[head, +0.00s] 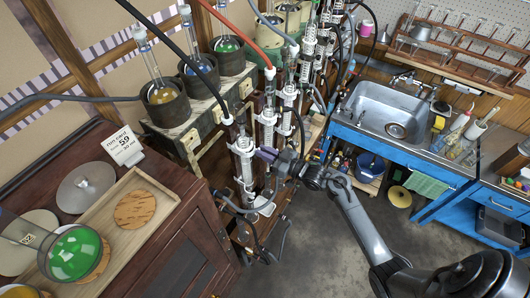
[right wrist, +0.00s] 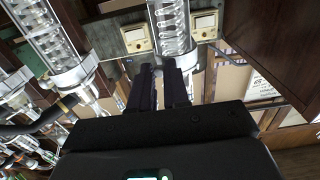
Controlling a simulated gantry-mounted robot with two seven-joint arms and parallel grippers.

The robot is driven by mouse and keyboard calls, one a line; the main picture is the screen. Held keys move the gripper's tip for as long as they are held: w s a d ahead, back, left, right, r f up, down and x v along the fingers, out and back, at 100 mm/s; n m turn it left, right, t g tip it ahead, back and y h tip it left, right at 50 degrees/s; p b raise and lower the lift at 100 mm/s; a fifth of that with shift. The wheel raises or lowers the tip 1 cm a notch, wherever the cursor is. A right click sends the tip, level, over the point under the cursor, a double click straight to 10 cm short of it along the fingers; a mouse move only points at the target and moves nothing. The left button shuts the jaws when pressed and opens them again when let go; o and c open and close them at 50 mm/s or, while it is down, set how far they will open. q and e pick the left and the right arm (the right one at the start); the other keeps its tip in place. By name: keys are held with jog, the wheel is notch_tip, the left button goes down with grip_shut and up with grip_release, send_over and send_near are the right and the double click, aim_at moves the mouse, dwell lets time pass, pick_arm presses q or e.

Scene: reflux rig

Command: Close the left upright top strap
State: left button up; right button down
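The left upright is a clear glass condenser column (head: 244,165) with white collars, at the left end of the row in the head view. In the right wrist view a glass column (right wrist: 172,22) with a pale collar at its lower end stands just beyond my fingertips. The top strap is too small to make out, as is any contact. My left gripper is not in view.
More glass columns (head: 288,95) with hoses stand close behind. Flasks in dark heaters (head: 165,105) sit on a shelf at the left. A wooden cabinet with a tray (head: 115,232) is at lower left. A sink (head: 385,112) is at right; open floor lies between.

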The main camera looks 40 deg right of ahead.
jog(key=n+y+b, duration=0.1)
jog(key=w+n+g+y+b, duration=0.1)
jog(key=y+b, duration=0.1)
jog(key=w+d+n+g+y+b, duration=0.1)
jog(key=shift+b, duration=0.4)
jog(key=c, duration=1.1)
grip_release()
jog(key=shift+s+d, duration=0.1)
jog(key=shift+s, duration=0.05)
jog(key=b+v, duration=0.1)
jog(key=v, duration=0.9)
jog(key=shift+s+d+b, duration=0.2)
jog(key=shift+d+b, duration=0.05)
jog(key=shift+b, duration=0.05)
